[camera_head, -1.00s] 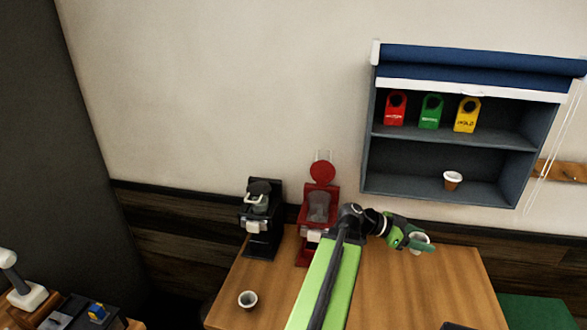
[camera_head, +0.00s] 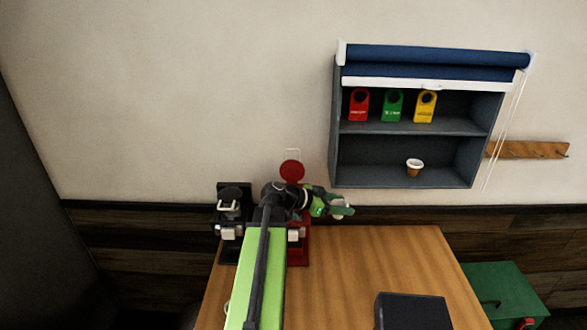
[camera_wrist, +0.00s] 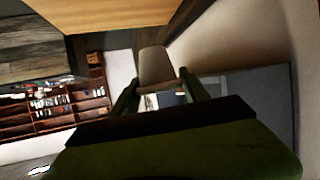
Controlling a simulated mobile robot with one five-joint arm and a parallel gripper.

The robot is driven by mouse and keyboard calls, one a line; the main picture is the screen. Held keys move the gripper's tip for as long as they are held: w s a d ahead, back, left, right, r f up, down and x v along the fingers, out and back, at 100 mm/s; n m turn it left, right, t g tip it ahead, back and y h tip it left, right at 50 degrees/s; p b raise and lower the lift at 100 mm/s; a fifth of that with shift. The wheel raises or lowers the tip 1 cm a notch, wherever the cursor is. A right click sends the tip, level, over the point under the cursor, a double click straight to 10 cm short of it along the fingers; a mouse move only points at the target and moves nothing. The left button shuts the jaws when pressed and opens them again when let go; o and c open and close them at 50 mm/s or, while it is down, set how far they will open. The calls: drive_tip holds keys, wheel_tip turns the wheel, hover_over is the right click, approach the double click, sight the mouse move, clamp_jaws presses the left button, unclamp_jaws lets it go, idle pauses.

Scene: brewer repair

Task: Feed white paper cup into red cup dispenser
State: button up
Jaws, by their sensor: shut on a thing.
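My gripper (camera_head: 335,208) is shut on a white paper cup (camera_wrist: 155,66). The wrist view shows the pale cup between the two green fingers; in the head view only a bit of it shows beside the fingers. The red cup dispenser (camera_head: 303,251) stands at the back of the wooden table, with its round red lid (camera_head: 292,171) raised. My arm crosses in front of it and hides its middle. My gripper is to the right of the dispenser, at a height between its lid and its base in the picture.
A black machine (camera_head: 233,245) stands left of the dispenser. The grey wall cabinet (camera_head: 400,183) at the upper right holds red, green and yellow tags and a white-and-brown cup (camera_head: 414,167). A dark box (camera_head: 413,312) lies at the table's front right. The table's middle (camera_head: 370,260) is clear.

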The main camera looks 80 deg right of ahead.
drive_tip(key=w+d+r+n+t+h+p, duration=0.1)
drive_tip(key=w+d+r+p, duration=0.15)
drive_tip(key=w, duration=0.55)
drive_tip(key=w+d+r+n+h+p, duration=0.15)
drive_tip(key=w+d+r, duration=0.25)
drive_tip(key=w, duration=0.4)
wheel_tip(320, 180, down, 8)
drive_tip(key=b, duration=0.7)
drive_tip(key=shift+w+f+m, duration=0.15)
drive_tip(key=shift+m, duration=0.2)
drive_tip(key=o, duration=1.4)
drive_tip(key=shift+a, duration=0.15)
drive_tip(key=shift+c, duration=0.2)
drive_tip(key=shift+w, duration=0.1)
